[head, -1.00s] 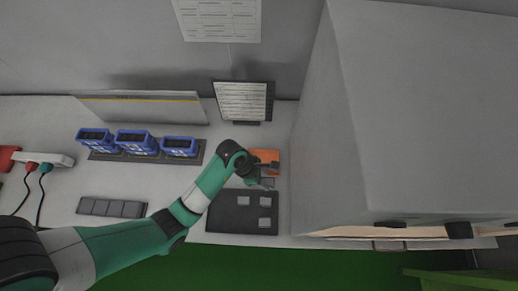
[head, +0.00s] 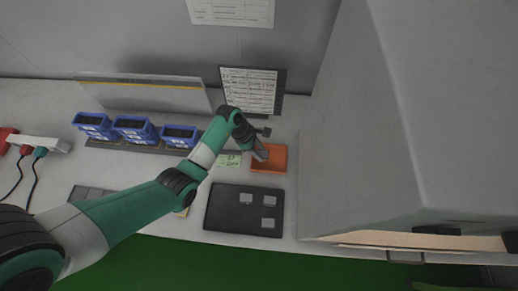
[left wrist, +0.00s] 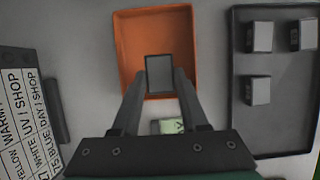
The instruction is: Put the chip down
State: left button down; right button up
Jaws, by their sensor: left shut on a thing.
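My left gripper (left wrist: 160,88) is shut on a dark grey chip (left wrist: 160,74), held between the fingertips in the left wrist view. The chip is in front of the orange tray (left wrist: 126,48), over its lower middle part; I cannot tell whether it touches the tray floor. In the head view my left gripper (head: 260,152) is at the left part of the orange tray (head: 276,160), and the chip is too small to make out there. My right gripper is not in view.
A black tray (head: 224,213) with several grey chips lies just in front of the orange tray. Blue bins (head: 136,130) stand at the back left. A sheet on a stand (head: 250,90) is behind. A large grey box (head: 385,130) blocks the right side. A green label (head: 228,161) lies beside the orange tray.

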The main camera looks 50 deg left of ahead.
pick_arm(q)
jog(key=shift+a+f, duration=0.2)
jog(key=shift+f, duration=0.1)
notch_tip(320, 180, down, 3)
jog(key=shift+f+b, duration=0.1)
jog(key=shift+b, duration=1.05)
jog(key=shift+w, duration=0.1)
jog(key=shift+c, duration=2.1)
grip_release()
